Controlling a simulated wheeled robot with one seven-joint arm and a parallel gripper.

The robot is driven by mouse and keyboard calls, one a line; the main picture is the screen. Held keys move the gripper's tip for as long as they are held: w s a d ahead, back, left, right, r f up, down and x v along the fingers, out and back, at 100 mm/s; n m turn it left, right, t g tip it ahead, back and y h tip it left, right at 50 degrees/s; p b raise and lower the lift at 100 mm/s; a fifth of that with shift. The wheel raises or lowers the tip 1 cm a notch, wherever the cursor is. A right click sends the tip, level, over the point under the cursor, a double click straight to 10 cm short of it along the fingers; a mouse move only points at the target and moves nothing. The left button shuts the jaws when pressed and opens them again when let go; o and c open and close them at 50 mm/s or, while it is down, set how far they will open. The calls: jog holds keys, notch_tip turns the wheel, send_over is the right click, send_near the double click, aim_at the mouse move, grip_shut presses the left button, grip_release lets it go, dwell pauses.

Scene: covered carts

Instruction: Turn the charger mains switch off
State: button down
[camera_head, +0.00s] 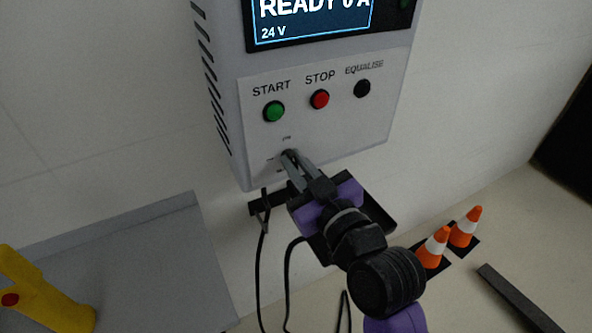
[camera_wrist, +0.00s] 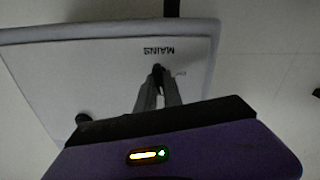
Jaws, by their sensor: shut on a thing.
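The charger (camera_head: 225,100) is a grey wall box with a lit screen (camera_head: 310,18) that reads READY 0 A, 24 V. The mains switch (camera_wrist: 157,69) is a small dark knob beside the label MAINS, which shows upside down in the wrist view. My gripper (camera_head: 290,157) is at the lower part of the charger's front panel. In the wrist view its fingers (camera_wrist: 158,80) are shut on the switch. The fingers hide most of the switch, so its position cannot be read.
Green START (camera_head: 274,111), red STOP (camera_head: 320,99) and black EQUALISE (camera_head: 362,88) buttons sit above my gripper. Black cables (camera_head: 262,250) hang below the charger. Two orange cones (camera_head: 465,227) stand at right. A yellow object (camera_head: 40,295) is at lower left.

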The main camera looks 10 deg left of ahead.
jog(key=shift+s+a+f+n+b, duration=0.1)
jog(key=shift+f+n+b, duration=0.05)
jog(key=shift+n+b, duration=3.4)
jog(key=shift+a+f+n+b, duration=0.1)
jog(key=shift+f+n+b, duration=0.05)
jog(key=shift+n+b, duration=3.4)
jog(key=shift+n+p, duration=0.6)
jog(key=shift+n, duration=0.2)
jog(key=c, duration=1.5)
grip_release()
jog(key=shift+d, duration=0.1)
jog(key=shift+b+v, duration=0.3)
jog(key=shift+v, duration=3.6)
